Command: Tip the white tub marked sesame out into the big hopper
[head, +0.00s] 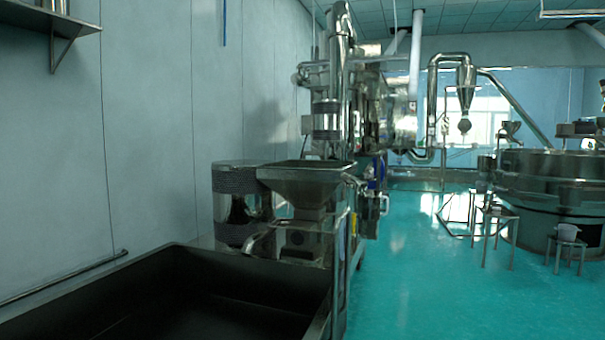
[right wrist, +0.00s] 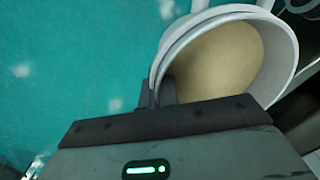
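A white round tub (right wrist: 285,48) with pale tan contents fills the upper right of the right wrist view; no marking shows on it. My right gripper (right wrist: 158,92) has its dark fingers close together at the tub's near left rim, with the rim between them. In the head view neither of my grippers shows. A large dark open rectangular bin (head: 215,258) lies at the front left and looks empty. Beyond it stands a smaller square metal hopper (head: 308,176) with a funnel bottom. I cannot tell from any label which is the big hopper.
A round steel sieve machine (head: 555,178) stands at the right, with a small white vessel (head: 568,233) on a stool before it. Tall steel machinery (head: 335,90) rises behind the metal hopper. The turquoise floor (head: 430,290) is clear at the front right.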

